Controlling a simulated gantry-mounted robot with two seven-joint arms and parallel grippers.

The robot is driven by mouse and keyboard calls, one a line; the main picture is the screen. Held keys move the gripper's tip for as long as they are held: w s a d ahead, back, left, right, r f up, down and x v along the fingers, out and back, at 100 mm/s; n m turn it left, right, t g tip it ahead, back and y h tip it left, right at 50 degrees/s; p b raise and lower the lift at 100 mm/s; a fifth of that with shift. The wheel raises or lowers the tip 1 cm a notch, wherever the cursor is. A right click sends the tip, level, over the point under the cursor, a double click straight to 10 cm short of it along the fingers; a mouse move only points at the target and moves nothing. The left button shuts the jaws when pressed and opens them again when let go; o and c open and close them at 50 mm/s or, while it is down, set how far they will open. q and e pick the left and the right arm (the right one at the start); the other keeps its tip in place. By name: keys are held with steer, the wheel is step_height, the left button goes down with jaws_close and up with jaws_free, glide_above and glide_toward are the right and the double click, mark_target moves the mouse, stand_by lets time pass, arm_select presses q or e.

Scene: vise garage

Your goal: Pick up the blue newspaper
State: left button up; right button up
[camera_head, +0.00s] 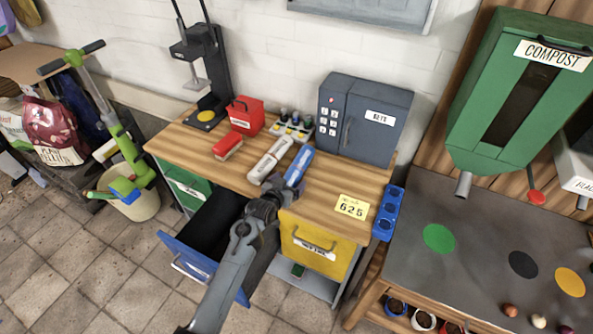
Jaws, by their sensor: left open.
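The blue newspaper (299,164) is a rolled cylinder lying on the wooden workbench (330,182), near its front edge. A white rolled newspaper (270,160) lies just to its left, and a red one (228,146) lies farther left. My left gripper (289,188) is open at the near end of the blue newspaper, at the bench's front edge. It covers part of that end, and I cannot tell whether it touches the roll. My right gripper is not in view.
A blue drawer (200,262) stands open below, and a yellow drawer (315,243) is to its right. A red box (246,116), a bottle rack (291,127) and a grey key safe (362,120) stand behind the rolls. A yellow 625 card (352,207) lies at right.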

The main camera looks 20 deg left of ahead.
arm_select(q)
steer(key=c, duration=1.2)
steer(key=shift+r, duration=0.15)
